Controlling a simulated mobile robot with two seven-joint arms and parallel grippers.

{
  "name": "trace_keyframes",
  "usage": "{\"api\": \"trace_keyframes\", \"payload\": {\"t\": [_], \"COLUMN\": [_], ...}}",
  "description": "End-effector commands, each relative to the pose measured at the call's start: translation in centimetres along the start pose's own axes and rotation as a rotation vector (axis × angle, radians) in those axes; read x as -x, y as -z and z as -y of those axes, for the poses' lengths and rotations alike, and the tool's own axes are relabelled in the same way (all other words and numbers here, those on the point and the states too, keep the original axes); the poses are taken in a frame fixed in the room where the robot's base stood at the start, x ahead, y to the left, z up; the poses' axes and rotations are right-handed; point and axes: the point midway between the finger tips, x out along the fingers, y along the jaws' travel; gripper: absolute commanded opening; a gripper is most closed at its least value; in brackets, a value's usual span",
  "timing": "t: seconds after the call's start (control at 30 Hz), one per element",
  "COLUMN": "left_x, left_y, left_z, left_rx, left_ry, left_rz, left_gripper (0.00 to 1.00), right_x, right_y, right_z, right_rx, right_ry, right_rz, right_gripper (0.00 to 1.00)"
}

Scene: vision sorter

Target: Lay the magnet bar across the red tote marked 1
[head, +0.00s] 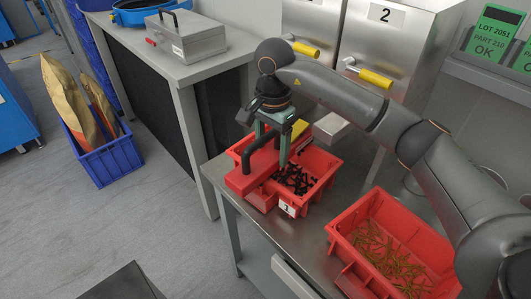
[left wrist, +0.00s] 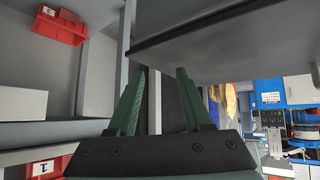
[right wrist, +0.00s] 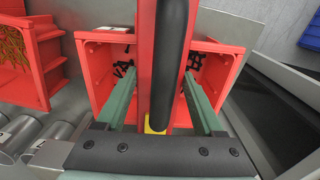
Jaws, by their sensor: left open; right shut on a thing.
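The magnet bar (head: 243,181) is a red bar with a black handle and a yellow end. My right gripper (head: 280,140) is shut on its handle; the handle also shows between the fingers in the right wrist view (right wrist: 172,70). The bar spans over the red tote marked 1 (head: 322,172), which holds small black parts. I cannot tell whether the bar touches the rims. The tote also shows behind the bar in the right wrist view (right wrist: 97,75). My left gripper (left wrist: 158,95) is open and empty, away from the bar.
A second red tote (head: 345,222) with brass-coloured parts stands on the same bench, to the right. Steel cabinets with yellow handles (head: 376,79) stand behind. A grey box (head: 187,40) is on another bench. A blue crate (head: 108,162) is on the floor.

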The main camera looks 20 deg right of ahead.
Motion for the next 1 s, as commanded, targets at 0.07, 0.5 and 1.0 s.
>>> {"api": "trace_keyframes", "payload": {"t": [0.07, 0.5, 1.0], "left_x": [-0.1, -0.4, -0.6], "left_y": [0.0, 0.0, 0.0], "left_z": [-0.1, -0.2, -0.4], "left_rx": [0.0, -0.002, -0.004], "left_ry": [-0.001, -0.006, -0.012], "left_rz": [-0.001, -0.005, -0.001], "left_gripper": [0.5, 0.5, 0.5], "right_x": [0.2, -0.2, -0.7], "right_y": [0.7, 3.1, 3.1], "right_z": [0.1, 0.1, 0.1], "right_rx": [-0.002, 0.0, 0.0], "right_ry": [0.005, 0.004, 0.005], "right_rz": [0.0, -0.001, 0.0], "right_gripper": [0.0, 0.0, 0.0]}}
